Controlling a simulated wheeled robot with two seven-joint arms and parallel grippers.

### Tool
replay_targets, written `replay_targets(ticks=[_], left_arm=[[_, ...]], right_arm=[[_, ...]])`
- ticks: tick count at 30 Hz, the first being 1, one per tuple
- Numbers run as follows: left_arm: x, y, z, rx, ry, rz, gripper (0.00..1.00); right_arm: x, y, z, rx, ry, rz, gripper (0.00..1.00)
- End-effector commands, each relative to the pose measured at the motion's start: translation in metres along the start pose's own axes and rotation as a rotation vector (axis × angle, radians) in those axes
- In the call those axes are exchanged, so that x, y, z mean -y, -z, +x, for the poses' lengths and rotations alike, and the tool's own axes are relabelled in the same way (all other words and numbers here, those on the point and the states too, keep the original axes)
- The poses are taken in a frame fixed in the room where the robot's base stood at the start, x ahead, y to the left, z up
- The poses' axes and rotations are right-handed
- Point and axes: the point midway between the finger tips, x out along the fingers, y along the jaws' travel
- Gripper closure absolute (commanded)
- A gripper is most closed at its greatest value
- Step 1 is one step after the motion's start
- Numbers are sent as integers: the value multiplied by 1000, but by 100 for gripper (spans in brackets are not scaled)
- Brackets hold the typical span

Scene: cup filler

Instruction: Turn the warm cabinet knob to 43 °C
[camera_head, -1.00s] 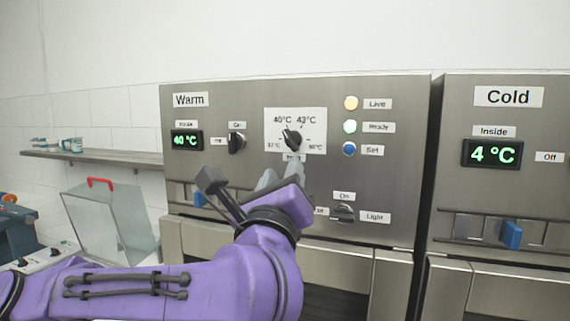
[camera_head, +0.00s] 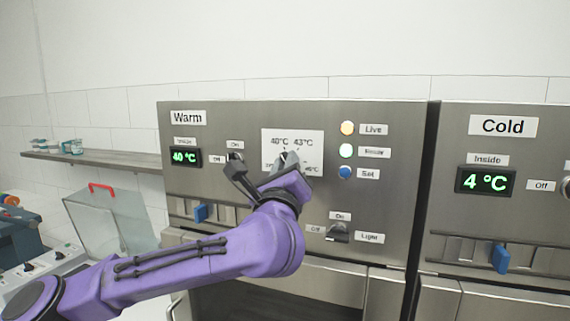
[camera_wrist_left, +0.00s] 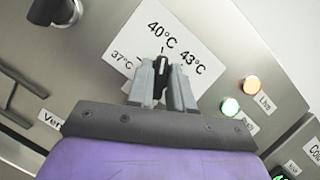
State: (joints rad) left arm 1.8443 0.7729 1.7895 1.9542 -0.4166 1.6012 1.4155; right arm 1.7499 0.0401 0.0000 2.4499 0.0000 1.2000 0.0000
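The warm cabinet knob (camera_wrist_left: 162,66) is a dark dial on a white scale plate (camera_head: 312,141) marked 37, 40, 43 and 46 °C. In the left wrist view its white pointer line is near the 40 °C mark. My left gripper (camera_head: 287,160) is at the knob. In the left wrist view its two grey fingers (camera_wrist_left: 164,84) lie on either side of the knob with little or no gap, and appear shut on it. The fingers hide the knob's lower part. The warm display (camera_head: 185,157) reads 40 °C. My right gripper is not in view.
Live, Ready and Set lights (camera_head: 346,150) are right of the plate. A small switch knob (camera_head: 236,158) is left of it, close to my gripper's bracket. A light knob (camera_head: 338,232) is below. The cold cabinet (camera_head: 503,128) stands right; a clear box (camera_head: 105,222) stands left.

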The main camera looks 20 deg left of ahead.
Motion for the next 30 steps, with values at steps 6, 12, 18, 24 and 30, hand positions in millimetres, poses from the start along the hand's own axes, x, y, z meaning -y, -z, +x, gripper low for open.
replay_targets(ticks=[6,12,18,24,30], left_arm=[[-2,-2,0,1,-1,1,100],[-2,0,-1,3,10,26,100],[-3,2,-2,5,47,113,100],[-4,1,-2,7,109,265,100],[-3,0,-2,7,182,442,100]], right_arm=[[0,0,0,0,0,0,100],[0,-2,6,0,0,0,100],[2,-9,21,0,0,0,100],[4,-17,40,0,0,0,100],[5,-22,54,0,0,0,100]])
